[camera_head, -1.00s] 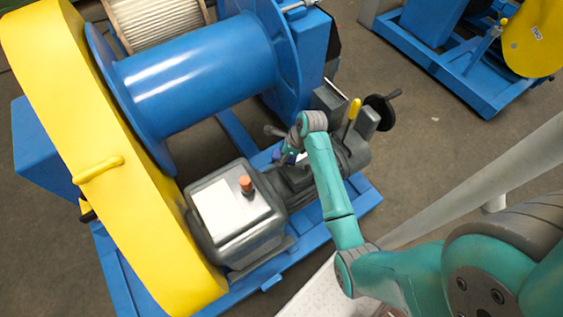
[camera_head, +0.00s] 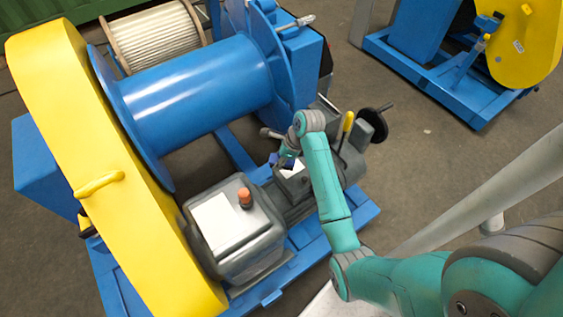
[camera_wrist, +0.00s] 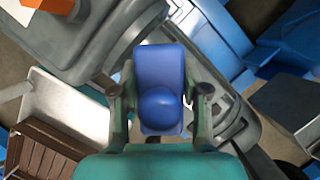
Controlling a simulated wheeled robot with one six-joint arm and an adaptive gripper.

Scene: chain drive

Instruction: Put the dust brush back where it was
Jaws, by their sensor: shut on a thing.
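The dust brush (camera_wrist: 160,62) shows in the wrist view as a blue block with a rounded knob. It sits between the two fingers of my gripper (camera_wrist: 160,92), which is shut on it. Its bristles are not visible. In the head view, a small dark blue part of the brush (camera_head: 287,161) shows at the end of my arm, above the grey machinery. My gripper (camera_head: 284,158) is small there and partly hidden by my wrist. I cannot tell whether the brush touches the surface below it.
A grey gearbox (camera_head: 232,240) with an orange cap (camera_head: 244,197) stands left of my arm. A yellow-handled lever (camera_head: 347,124) and a black handwheel (camera_head: 372,124) are close on the right. The blue drum (camera_head: 195,90) and yellow chain guard (camera_head: 110,165) lie further left.

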